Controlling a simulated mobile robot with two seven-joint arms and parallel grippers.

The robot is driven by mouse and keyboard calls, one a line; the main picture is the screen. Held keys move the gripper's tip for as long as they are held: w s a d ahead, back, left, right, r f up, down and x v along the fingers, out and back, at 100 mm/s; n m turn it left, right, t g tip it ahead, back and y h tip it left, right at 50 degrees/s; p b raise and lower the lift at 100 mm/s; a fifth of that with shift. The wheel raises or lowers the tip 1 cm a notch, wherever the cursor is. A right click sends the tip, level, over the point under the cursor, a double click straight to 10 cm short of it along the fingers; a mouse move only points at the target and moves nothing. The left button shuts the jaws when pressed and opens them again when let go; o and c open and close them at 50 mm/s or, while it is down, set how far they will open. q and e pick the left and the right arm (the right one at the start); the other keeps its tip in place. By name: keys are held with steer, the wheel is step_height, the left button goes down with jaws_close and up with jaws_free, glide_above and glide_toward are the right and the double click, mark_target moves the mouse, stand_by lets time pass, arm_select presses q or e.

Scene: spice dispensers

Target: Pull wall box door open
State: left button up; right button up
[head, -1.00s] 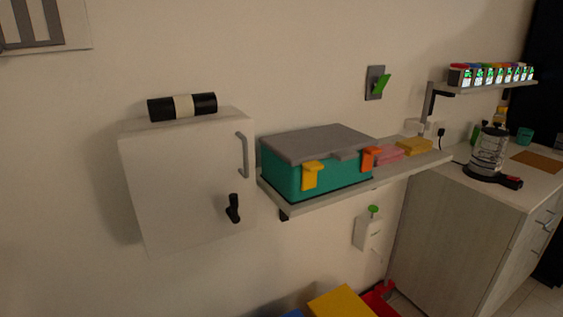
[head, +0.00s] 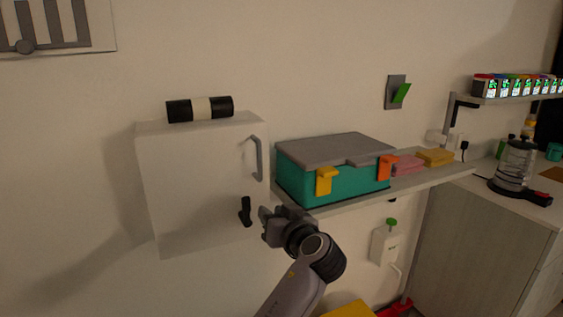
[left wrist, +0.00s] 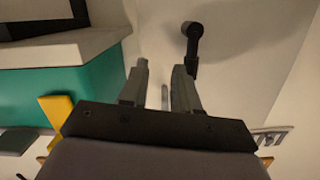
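The white wall box (head: 195,190) is on the wall at the left, and its door looks shut. A grey bar handle (head: 258,158) is at the upper right of its front. A black lever (head: 246,211) is below that. My left gripper (head: 264,222) is just right of the black lever, near the box's right edge. In the left wrist view, my left gripper's fingers (left wrist: 162,82) are apart with a gap between them. The black lever (left wrist: 192,42) shows just beyond the right-hand fingertip there; I cannot tell if they touch. My right gripper is not in view.
A teal toolbox (head: 335,180) with a grey lid and coloured latches sits on a wall shelf (head: 430,175) close to the right of my left gripper. A black and white cylinder (head: 200,109) lies on the wall box. A cabinet (head: 480,235) stands at the right.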

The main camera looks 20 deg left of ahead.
mark_target(261, 160)
arm_select(q)
step_height(261, 160, up, 11)
steer(key=d+n+g+y, duration=0.1)
steer(key=n+g+y, duration=0.1)
steer(key=n+y, duration=0.2)
steer(key=p+x, duration=0.1)
steer(key=x, duration=0.4)
steer(key=shift+w+a, duration=0.1)
steer(key=shift+a, duration=0.1)
steer(key=shift+w+a+p, duration=0.3)
steer(key=shift+a+p, duration=0.05)
steer(key=shift+a, duration=0.15)
steer(key=shift+t+h, duration=0.3)
steer(key=shift+t, duration=0.1)
jaws_close()
